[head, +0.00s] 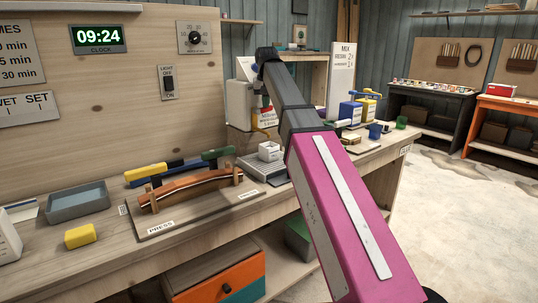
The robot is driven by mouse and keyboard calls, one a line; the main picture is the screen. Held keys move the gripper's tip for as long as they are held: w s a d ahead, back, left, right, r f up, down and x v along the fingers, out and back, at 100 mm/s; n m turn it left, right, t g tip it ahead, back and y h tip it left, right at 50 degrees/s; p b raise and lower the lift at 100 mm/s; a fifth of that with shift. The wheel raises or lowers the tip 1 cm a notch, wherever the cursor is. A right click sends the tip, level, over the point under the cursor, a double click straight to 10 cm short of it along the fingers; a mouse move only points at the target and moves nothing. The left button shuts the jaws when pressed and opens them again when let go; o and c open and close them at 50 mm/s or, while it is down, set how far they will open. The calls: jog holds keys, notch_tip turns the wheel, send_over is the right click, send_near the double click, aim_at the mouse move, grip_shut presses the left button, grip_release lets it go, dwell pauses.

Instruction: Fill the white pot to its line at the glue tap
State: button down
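A small white pot (269,151), square-looking and open at the top, sits upright on a grey flat device (262,168) on the bench. Its fill line and its contents cannot be made out. Behind it stands a white container (239,103) with a yellow-orange curved part (261,130) at its front, which looks like the glue tap. My arm reaches over the bench from the lower right and bends down near this container. My gripper (265,101) is small and mostly hidden by the arm there, above and behind the pot. Its fingers cannot be made out.
A curved wooden piece (190,184) rests on the PRESS board (160,225). Blue and yellow containers (350,112) stand right of my arm. The right floor is open.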

notch_tip(320, 180, up, 5)
jog(key=shift+f, duration=0.2)
dwell(0.5)
jog(key=shift+s, duration=0.15)
